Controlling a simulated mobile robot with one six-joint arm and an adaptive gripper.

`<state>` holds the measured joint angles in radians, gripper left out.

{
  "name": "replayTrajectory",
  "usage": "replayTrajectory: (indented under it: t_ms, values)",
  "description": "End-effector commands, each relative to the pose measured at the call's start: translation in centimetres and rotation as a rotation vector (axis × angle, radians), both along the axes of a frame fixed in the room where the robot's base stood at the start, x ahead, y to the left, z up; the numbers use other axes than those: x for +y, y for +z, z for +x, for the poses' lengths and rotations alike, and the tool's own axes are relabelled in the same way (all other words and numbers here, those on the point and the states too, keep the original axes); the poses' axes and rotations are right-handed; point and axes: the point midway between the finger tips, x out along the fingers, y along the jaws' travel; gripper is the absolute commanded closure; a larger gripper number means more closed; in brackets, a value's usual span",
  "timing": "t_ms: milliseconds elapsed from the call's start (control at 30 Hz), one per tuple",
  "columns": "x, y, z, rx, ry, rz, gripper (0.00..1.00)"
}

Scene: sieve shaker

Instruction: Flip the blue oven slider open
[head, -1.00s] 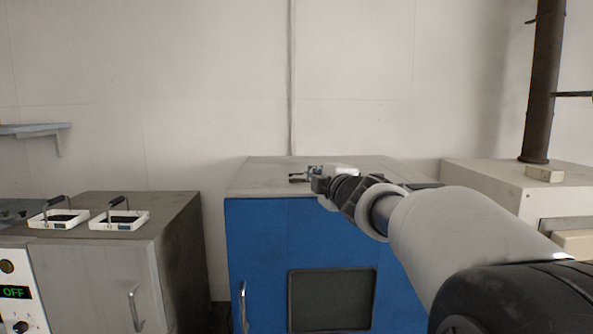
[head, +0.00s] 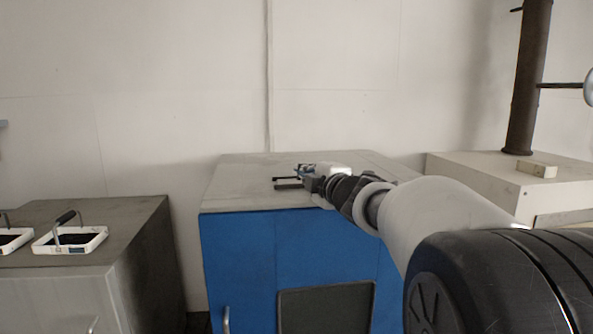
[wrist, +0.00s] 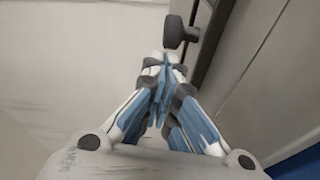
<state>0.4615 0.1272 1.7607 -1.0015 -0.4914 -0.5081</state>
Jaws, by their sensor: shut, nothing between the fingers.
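The blue oven (head: 237,250) stands in the middle of the head view, with a grey top and a dark window in its front. My gripper (head: 300,176) is over the oven top, pointing left. In the wrist view my gripper's fingers (wrist: 160,72) are shut and empty. A black knob (wrist: 174,32) on a short stem lies just beyond the fingertips, beside a dark strip; it looks like the slider. No contact shows. Two dark bars (head: 286,187) show by the gripper in the head view; I cannot tell whether they belong to the slider.
A grey cabinet (head: 60,290) stands left of the oven, with white handled trays (head: 72,248) on top. A pale unit with a dark vertical pipe (head: 527,90) stands to the right. The wall is behind. The oven top's left part is clear.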

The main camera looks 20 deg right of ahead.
Motion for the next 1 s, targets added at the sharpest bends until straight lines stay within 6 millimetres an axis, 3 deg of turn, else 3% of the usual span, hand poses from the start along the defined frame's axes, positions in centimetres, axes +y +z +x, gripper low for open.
replayTrajectory:
  t_ms: [300,600,700,1000]
  values:
    - [-0.4,0.0,-0.1,0.001,-0.002,0.001,1.0]
    - [-6.4,0.3,-1.7,0.001,-0.006,0.001,1.0]
    - [-7.5,0.2,-2.1,0.0,-0.003,0.001,1.0]
    - [-7.8,-0.1,-2.2,0.001,0.0,0.001,1.0]
